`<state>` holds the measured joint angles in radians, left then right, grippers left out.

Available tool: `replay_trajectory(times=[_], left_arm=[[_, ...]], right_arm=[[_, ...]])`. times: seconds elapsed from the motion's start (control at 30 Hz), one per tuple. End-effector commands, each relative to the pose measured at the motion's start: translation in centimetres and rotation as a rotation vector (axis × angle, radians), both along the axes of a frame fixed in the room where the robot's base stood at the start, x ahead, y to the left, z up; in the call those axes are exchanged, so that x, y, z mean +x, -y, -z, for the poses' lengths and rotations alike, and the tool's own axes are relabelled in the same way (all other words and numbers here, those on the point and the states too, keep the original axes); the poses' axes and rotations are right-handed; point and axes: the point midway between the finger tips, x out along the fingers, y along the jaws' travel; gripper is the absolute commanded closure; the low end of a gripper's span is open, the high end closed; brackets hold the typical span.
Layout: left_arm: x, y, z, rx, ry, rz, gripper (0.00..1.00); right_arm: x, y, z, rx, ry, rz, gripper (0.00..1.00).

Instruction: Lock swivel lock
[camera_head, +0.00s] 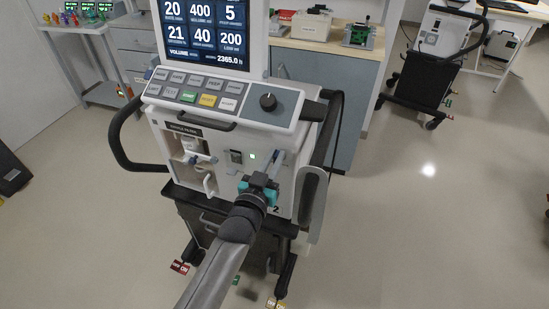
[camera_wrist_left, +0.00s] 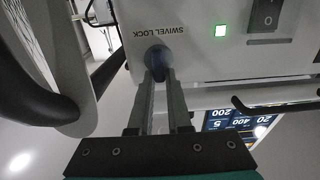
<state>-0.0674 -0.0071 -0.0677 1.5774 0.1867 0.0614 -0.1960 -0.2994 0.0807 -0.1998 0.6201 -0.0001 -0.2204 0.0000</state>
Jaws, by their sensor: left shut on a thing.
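The swivel lock is a dark blue round knob (camera_wrist_left: 156,58) on the white front panel of the ventilator (camera_head: 225,170). It sits beside the printed words SWIVEL LOCK, which read upside down in the left wrist view. My left gripper (camera_head: 279,156) reaches the panel right of a small green light. In the left wrist view its two grey fingers (camera_wrist_left: 160,76) are shut on the knob, one on each side. The fingertips cover part of the knob, and its turn angle is hard to tell. In the head view the gripper hides the knob. My right gripper is in neither view.
A green light (camera_wrist_left: 221,31) and a dark rocker switch (camera_wrist_left: 267,15) lie near the knob. A black handle (camera_head: 122,145) curves out at the ventilator's left. A cabinet (camera_head: 345,85) stands behind. A second ventilator cart (camera_head: 425,80) is at back right. The right floor is clear.

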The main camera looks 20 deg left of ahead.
Motion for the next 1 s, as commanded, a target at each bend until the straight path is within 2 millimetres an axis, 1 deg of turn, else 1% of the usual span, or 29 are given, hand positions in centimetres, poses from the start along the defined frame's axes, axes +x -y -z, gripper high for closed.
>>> replay_trajectory(times=[0.17,0.37,0.7,1.0], left_arm=[[0.0,-0.1,0.0,-0.034,-0.002,0.000,1.00],[0.0,-0.2,-0.1,-0.137,-0.008,0.000,1.00],[0.1,-0.8,0.0,-0.439,-0.024,0.000,1.00],[0.1,-1.2,0.4,-0.724,-0.039,0.000,1.00]], right_arm=[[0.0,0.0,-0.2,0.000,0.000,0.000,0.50],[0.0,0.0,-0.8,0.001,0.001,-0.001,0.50],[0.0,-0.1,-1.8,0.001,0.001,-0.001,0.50],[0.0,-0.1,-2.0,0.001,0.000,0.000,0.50]])
